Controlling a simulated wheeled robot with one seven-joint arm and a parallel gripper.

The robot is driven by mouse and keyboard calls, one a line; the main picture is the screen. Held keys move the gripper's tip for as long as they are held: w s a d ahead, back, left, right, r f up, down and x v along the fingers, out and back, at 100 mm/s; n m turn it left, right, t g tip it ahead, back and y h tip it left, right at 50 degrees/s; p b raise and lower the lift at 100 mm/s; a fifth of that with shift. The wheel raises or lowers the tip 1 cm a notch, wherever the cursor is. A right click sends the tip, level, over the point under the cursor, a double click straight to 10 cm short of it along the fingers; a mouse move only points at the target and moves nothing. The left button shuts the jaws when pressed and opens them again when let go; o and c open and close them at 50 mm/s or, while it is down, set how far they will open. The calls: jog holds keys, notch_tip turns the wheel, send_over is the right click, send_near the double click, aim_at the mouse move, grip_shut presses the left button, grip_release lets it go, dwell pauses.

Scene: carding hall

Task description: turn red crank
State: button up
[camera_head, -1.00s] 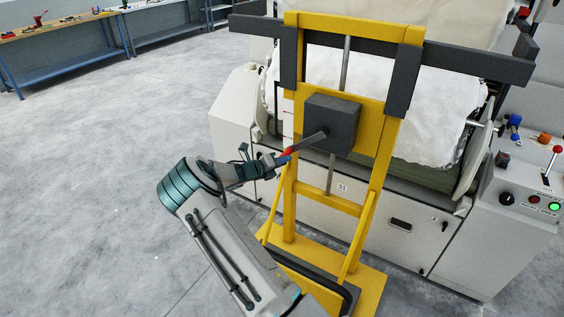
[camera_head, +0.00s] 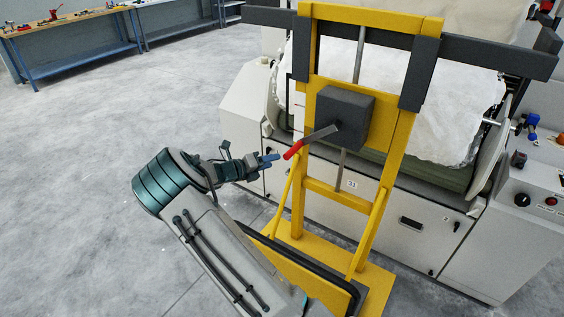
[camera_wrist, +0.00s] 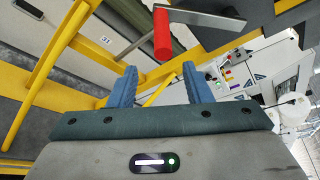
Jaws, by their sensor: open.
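The red crank handle (camera_head: 293,150) sits at the end of a grey crank arm (camera_head: 320,134), which comes out of a dark gearbox (camera_head: 345,112) on a yellow lift frame (camera_head: 388,150). The arm slants down to the left in the head view. My gripper (camera_head: 270,158) is just left of the handle, apart from it, with nothing held. In the wrist view the red handle (camera_wrist: 162,35) stands beyond my two blue fingers, which are spread open (camera_wrist: 158,88). The handle lies roughly in line with the gap between them.
A white carding machine (camera_head: 400,215) with a white fibre roll (camera_head: 450,110) stands behind the frame. A yellow brace (camera_head: 284,195) runs below the handle. Open floor (camera_head: 90,170) lies to the left, with workbenches (camera_head: 75,55) at the back.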

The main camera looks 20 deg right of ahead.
jog(key=shift+v, duration=1.6)
